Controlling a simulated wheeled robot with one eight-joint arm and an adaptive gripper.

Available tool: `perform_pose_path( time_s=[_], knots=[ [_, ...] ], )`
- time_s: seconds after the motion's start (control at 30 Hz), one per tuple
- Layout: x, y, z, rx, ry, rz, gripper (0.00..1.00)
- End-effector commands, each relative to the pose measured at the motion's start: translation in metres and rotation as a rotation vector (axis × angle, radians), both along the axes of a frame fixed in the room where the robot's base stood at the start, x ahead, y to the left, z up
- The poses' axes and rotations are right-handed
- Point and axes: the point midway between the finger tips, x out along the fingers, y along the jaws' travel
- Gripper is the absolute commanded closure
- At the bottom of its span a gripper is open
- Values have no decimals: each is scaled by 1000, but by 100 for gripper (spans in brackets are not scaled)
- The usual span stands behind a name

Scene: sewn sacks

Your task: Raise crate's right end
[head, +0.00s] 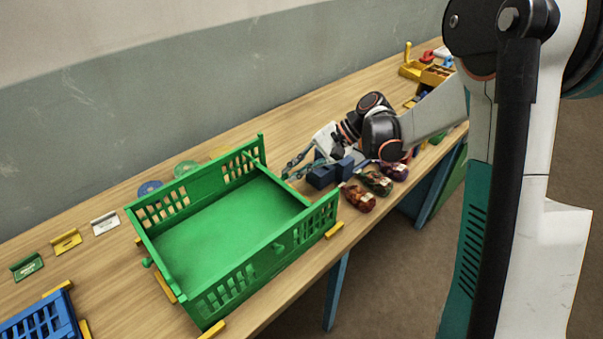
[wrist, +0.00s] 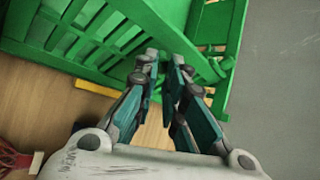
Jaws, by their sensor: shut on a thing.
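The green crate (head: 222,293) stands on the workbench with its two slotted long sides upright. Its right end shows as a low edge in the head view, with no wall standing above the floor there. In the wrist view the crate's slotted green parts (wrist: 60,25) fill the top, and a green bar with a round knob (wrist: 223,67) crosses near my fingertips. My gripper (head: 288,172) is at the crate's right end, near the far corner. In the wrist view my gripper (wrist: 165,65) has its fingertips close together on the crate's green end part; the exact contact is partly hidden.
Yellow stops (head: 334,230) sit around the crate. A blue crate (head: 40,322) is at the lower left. A grey wall (head: 150,115) runs behind the bench.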

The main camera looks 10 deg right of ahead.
Motion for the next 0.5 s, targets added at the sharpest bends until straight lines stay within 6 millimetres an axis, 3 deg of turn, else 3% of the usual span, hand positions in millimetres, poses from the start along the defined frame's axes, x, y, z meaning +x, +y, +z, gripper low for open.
perform_pose_path(
  time_s=[0.03,0.17,0.3,0.5],
  knots=[
    [1,-7,-15,-28,9,-10,100],
    [1,-6,-15,-19,15,-10,100],
    [1,-4,-13,-16,14,-8,76],
    [0,-3,-11,-14,15,-4,76]
  ],
)
